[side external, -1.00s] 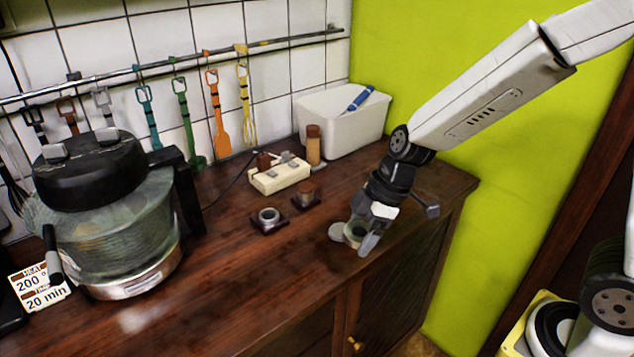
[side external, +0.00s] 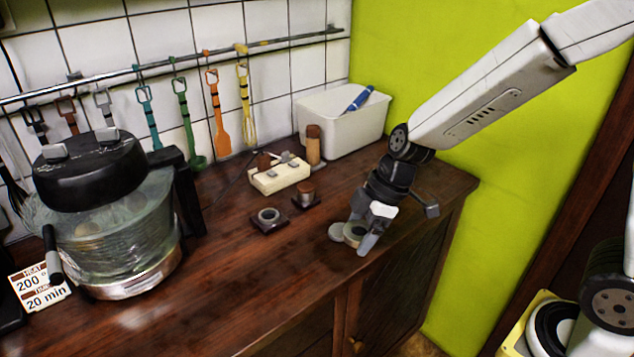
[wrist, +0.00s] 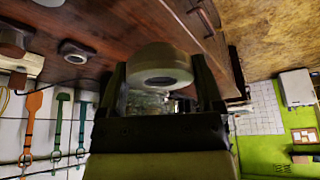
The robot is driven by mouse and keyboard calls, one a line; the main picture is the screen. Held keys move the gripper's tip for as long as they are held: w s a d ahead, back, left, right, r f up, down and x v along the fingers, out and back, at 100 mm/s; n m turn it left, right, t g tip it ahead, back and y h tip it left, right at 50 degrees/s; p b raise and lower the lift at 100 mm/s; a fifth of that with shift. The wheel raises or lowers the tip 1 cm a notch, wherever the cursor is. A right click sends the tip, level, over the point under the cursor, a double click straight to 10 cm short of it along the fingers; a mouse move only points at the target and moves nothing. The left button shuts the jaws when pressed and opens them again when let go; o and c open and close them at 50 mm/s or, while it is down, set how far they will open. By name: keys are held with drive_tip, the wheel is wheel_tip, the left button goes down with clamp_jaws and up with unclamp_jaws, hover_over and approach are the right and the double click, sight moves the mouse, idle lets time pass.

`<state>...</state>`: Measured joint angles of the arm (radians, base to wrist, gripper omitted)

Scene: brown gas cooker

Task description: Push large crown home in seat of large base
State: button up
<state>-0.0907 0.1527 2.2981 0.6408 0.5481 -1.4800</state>
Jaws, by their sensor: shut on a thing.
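My gripper (side external: 362,237) is shut on a pale, thick ring (side external: 354,231), which I take to be the large crown, low over the right part of the wooden counter. In the wrist view the ring (wrist: 160,60) sits between the two fingers, its dark hole facing the camera. I cannot tell whether it touches the counter. A dark square base with a grey ring-shaped seat (side external: 268,216), probably the large base, stands on the counter to the left, apart from my gripper. It also shows in the wrist view (wrist: 76,50).
A smaller dark base with a brown cylinder (side external: 306,192) stands behind the probable large base. A cream block (side external: 280,175), wooden jar (side external: 313,145) and white bin (side external: 342,125) are farther back. The front counter is clear.

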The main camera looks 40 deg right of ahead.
drive_tip(key=w+a+m, duration=0.1)
drive_tip(key=w+m, duration=0.1)
drive_tip(key=w, duration=1.1)
drive_tip(key=m+t+h, duration=0.1)
drive_tip(key=m+h, duration=0.1)
drive_tip(key=m, duration=0.2)
hover_over(265, 217)
drive_tip(key=s, duration=0.1)
drive_tip(key=shift+d+f, duration=0.2)
drive_tip(key=shift+f, duration=0.85)
drive_tip(key=shift+d+f, duration=0.15)
drive_tip(key=shift+f, duration=0.9)
drive_tip(key=shift+f, duration=0.25)
drive_tip(key=shift+f, duration=2.25)
drive_tip(key=shift+f, duration=0.85)
drive_tip(key=shift+r, duration=0.15)
drive_tip(key=shift+r, duration=0.3)
